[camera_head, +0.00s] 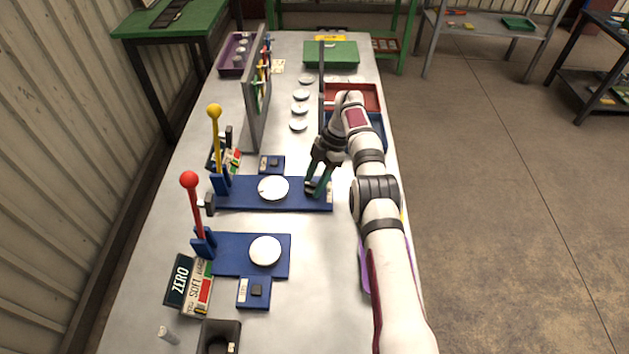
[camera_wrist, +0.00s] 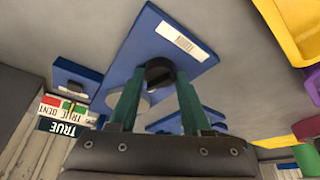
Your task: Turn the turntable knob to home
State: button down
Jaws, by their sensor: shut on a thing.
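My gripper (camera_head: 317,190) reaches down to the right end of a long blue base plate (camera_head: 240,199). In the wrist view, the green fingers of my gripper (camera_wrist: 158,88) are closed on a dark round knob (camera_wrist: 159,66) on that plate. The knob is hidden behind the fingers in the head view. A white round disc, seemingly the turntable (camera_head: 273,188), sits on the plate to the left of my gripper. In the wrist view the disc (camera_wrist: 141,104) is partly covered by the fingers. No home mark can be made out.
A yellow-ball lever (camera_head: 215,140) stands at the plate's left end. A red-ball lever (camera_head: 194,205) stands on a nearer blue plate (camera_head: 225,250) with another white disc (camera_head: 265,250). An upright grey panel (camera_head: 256,95) and a blue tray (camera_head: 374,133) lie beyond.

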jog(key=shift+c, duration=1.8)
grip_release()
notch_tip(320, 180, up, 4)
jog(key=shift+d+r, duration=0.15)
jog(key=shift+r, duration=0.1)
jog(key=s+d+r, duration=0.4)
jog(key=d+r, duration=0.2)
jog(key=d, duration=0.4)
jog(key=shift+d+r, duration=0.25)
jog(key=shift+d, duration=0.15)
jog(key=shift+w, duration=0.1)
